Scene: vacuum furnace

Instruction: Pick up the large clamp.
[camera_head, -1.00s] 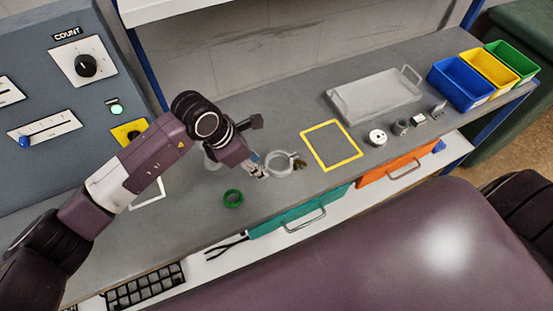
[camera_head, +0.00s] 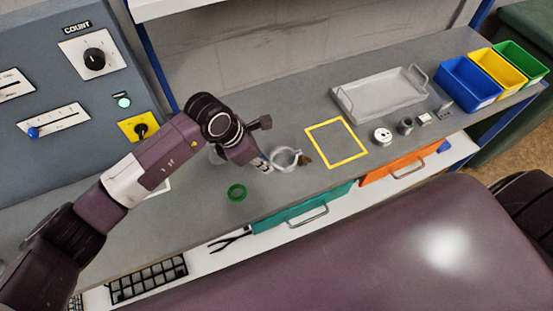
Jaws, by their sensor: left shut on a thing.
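The large clamp (camera_head: 284,159) is a pale ring with a small brassy fastener on its right side, seen over the grey bench left of the yellow outlined square. My left gripper (camera_head: 266,168) is at the clamp's left side, shut on its rim. Whether the clamp touches the bench or hangs just above it I cannot tell. The gripper partly hides the clamp's left edge. My right gripper is not in view.
The yellow square (camera_head: 337,143) is empty. A grey tray (camera_head: 380,93), small metal parts (camera_head: 383,136) and blue (camera_head: 467,84), yellow and green bins stand to the right. A control panel (camera_head: 60,100) is at left.

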